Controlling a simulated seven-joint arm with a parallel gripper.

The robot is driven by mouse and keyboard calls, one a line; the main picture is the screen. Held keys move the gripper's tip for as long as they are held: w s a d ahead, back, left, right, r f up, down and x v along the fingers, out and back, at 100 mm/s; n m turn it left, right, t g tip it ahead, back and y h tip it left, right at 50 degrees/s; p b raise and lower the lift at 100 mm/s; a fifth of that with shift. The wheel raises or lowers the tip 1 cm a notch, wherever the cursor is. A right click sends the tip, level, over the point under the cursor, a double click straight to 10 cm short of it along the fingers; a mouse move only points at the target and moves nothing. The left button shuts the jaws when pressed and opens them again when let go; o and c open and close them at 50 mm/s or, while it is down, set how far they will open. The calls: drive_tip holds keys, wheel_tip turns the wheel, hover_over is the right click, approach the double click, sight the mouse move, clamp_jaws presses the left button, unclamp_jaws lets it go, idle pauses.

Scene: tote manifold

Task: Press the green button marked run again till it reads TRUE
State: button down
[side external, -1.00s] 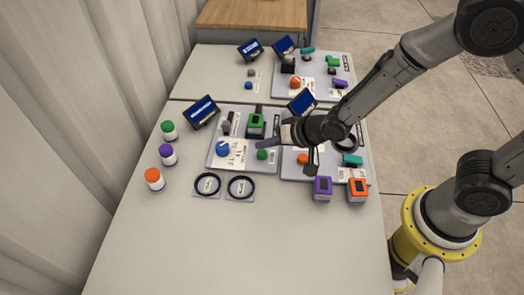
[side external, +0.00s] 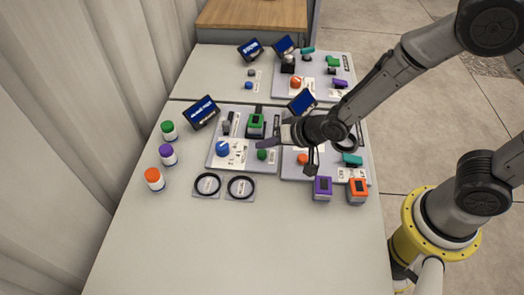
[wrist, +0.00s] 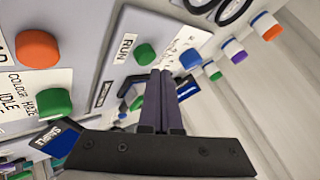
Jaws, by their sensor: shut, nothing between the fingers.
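The green run button (side external: 262,155) sits at the front right of the left grey panel (side external: 214,163). In the wrist view the green button (wrist: 145,54) is beside a white label reading RUN (wrist: 126,48). My gripper (side external: 262,143) is shut and empty, its dark fingers just behind the button in the side view. In the wrist view the fingertips (wrist: 160,72) end close to the button; I cannot tell if they touch it. A blue screen (side external: 203,110) stands behind the panel's left corner; its text is too small to read.
A blue knob (side external: 222,149) and a green-topped block (side external: 256,121) share the panel. Two black rings (side external: 207,184) lie in front. Capped jars (side external: 167,155) stand left. A second panel with an orange button (side external: 302,159) is right. The table's front is clear.

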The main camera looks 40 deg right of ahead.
sight(266, 154)
drive_tip(key=shift+f, duration=0.15)
idle(0.7)
drive_tip(key=shift+f, duration=0.3)
drive_tip(key=shift+f, duration=0.5)
idle(0.7)
drive_tip(key=shift+r, duration=0.95)
drive_tip(key=shift+r, duration=2.5)
drive_tip(key=shift+d, duration=0.1)
